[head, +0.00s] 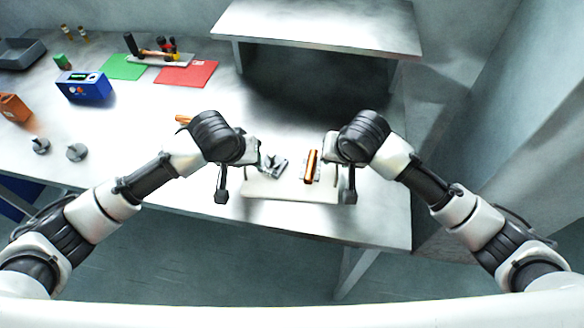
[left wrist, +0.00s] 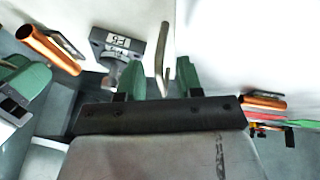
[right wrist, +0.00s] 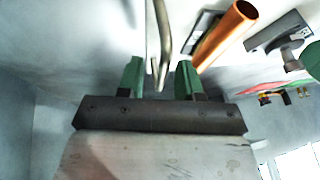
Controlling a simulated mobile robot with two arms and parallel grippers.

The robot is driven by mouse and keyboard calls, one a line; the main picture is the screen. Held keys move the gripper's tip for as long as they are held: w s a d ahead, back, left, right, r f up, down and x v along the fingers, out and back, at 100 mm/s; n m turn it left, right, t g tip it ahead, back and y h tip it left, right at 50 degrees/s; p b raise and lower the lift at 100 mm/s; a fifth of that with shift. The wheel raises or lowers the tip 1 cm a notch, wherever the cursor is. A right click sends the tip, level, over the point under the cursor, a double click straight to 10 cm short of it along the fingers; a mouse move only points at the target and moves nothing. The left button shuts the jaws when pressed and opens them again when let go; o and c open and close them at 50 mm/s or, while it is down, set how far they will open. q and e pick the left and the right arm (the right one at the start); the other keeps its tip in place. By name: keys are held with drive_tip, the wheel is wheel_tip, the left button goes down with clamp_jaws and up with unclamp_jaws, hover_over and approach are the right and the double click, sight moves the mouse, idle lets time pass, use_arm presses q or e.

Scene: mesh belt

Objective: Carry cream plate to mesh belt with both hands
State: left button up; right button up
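The cream plate (head: 290,188) lies on the white table near its front edge, with an upright metal handle at each end. On it are a grey bracket-like part (head: 273,164) and a copper tube (head: 311,166). My left gripper (left wrist: 160,78) is over the plate's left end, its green fingers apart on either side of the left handle (left wrist: 165,52). My right gripper (right wrist: 160,78) is over the right end, fingers apart around the right handle (right wrist: 160,40). Contact with the handles cannot be told. I cannot make out a mesh belt.
A raised white shelf (head: 320,24) stands behind the plate. At left are a blue box (head: 84,88), an orange box (head: 14,108), grey knob-like parts (head: 76,152), and green (head: 124,67) and red (head: 187,74) mats. Another copper piece (head: 183,119) lies behind my left arm.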

use_arm(q)
drive_tip(key=shift+c, duration=0.5)
use_arm(e)
drive_tip(key=shift+c, duration=0.4)
use_arm(q)
clamp_jaws()
use_arm(e)
clamp_jaws()
use_arm(q)
drive_tip(key=shift+w+r, duration=0.1)
drive_tip(key=shift+r, duration=0.1)
use_arm(e)
drive_tip(key=shift+w+r, duration=0.1)
drive_tip(key=shift+r, duration=0.15)
